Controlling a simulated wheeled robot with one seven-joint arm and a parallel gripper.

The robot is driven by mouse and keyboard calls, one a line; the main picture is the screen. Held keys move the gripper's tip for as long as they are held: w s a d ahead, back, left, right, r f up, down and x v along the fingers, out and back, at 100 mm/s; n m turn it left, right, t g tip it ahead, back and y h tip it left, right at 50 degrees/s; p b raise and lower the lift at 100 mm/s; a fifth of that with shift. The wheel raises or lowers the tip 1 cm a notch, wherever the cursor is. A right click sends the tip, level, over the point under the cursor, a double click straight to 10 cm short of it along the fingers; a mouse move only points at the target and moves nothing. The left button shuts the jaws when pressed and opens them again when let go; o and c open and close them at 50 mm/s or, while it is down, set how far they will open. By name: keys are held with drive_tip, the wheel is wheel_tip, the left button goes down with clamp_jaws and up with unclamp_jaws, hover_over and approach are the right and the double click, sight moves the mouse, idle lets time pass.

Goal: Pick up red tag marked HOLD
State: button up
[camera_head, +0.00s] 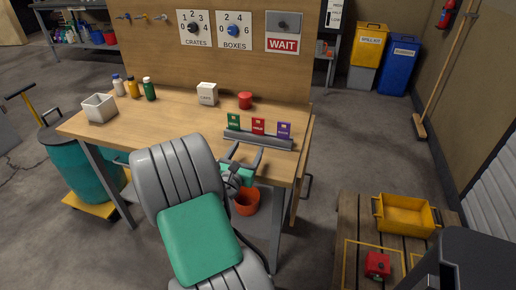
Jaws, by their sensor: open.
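The red tag (258,126) stands upright in the middle of a grey rack (270,141) near the front right edge of the workbench. Its lettering is too small to read surely. A green tag (234,122) stands to its left and a purple tag (283,130) to its right. My gripper (243,155) is open and empty, its two fingers apart just in front of the rack, below the red tag in the picture. My arm hides part of the bench's front edge.
On the workbench (180,110) are a white open box (99,108), several small bottles, a white block (207,94) and a red cylinder (245,100). A board with dials stands behind. An orange bucket (247,203) is below. A yellow crate (405,217) lies at right.

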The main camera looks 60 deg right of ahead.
sight(258, 130)
drive_tip(key=shift+n, duration=0.3)
drive_tip(key=d, duration=0.4)
drive_tip(key=d+p, duration=0.1)
drive_tip(key=d, duration=0.1)
drive_tip(key=shift+w+r, duration=0.15)
drive_tip(key=shift+w, duration=0.2)
drive_tip(key=d, duration=0.4)
drive_tip(key=w+d, duration=0.1)
drive_tip(key=d, duration=0.1)
drive_tip(key=shift+a, duration=0.1)
drive_tip(key=shift+c, duration=0.5)
drive_tip(key=c, duration=1.3)
